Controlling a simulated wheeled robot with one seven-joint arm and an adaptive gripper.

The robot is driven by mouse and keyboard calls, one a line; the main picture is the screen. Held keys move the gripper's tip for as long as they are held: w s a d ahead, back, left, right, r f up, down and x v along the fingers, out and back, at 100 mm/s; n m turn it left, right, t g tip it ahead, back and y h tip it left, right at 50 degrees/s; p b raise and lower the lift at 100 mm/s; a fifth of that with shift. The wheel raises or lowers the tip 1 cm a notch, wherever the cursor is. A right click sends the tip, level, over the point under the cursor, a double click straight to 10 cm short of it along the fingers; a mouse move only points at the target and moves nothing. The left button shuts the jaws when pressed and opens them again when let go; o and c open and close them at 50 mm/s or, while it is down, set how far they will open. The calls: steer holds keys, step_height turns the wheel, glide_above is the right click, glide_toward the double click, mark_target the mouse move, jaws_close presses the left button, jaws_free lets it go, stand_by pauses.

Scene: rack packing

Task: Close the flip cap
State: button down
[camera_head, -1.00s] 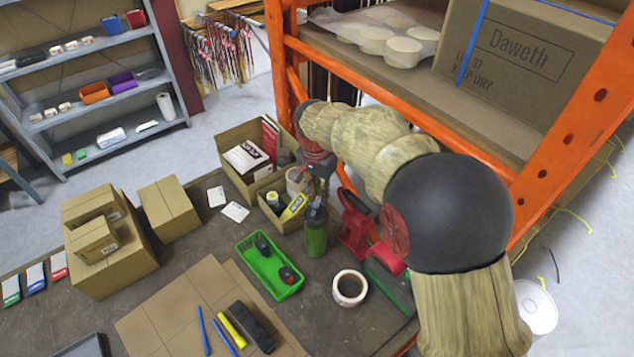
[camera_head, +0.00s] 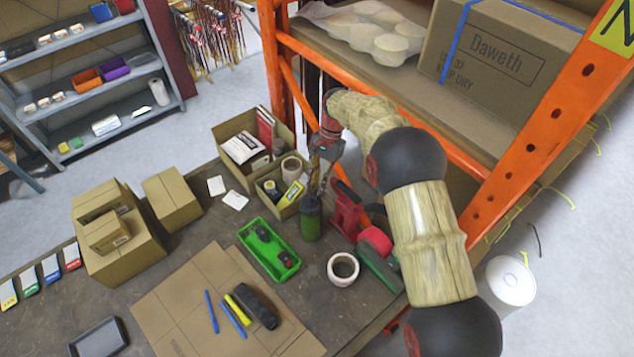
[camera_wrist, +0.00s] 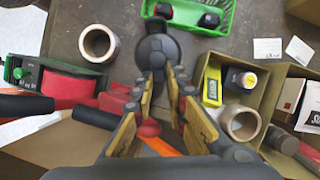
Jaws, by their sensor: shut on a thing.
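A green bottle (camera_head: 311,222) with a dark top stands on the table beside the green tray. In the wrist view its black cap (camera_wrist: 157,48) shows from above, just past my fingertips. My gripper (camera_head: 317,188) points down at the bottle top. In the wrist view my gripper (camera_wrist: 160,78) has its two tan-padded fingers close together, shut on the near edge of the cap. The fingers hide that part, and I cannot tell whether the flip lid is raised or down.
An orange rack (camera_head: 445,150) rises behind the arm. Flat cardboard (camera_head: 180,300) lies in front.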

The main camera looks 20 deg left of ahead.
stand_by(0.3)
steer(key=c, duration=1.8)
jaws_free()
steer(key=shift+c, duration=0.2)
steer(key=shift+r, duration=0.1)
steer(key=v, duration=1.1)
steer(key=shift+w+r, duration=0.2)
steer(key=shift+r, duration=0.1)
steer(key=shift+d, duration=0.1)
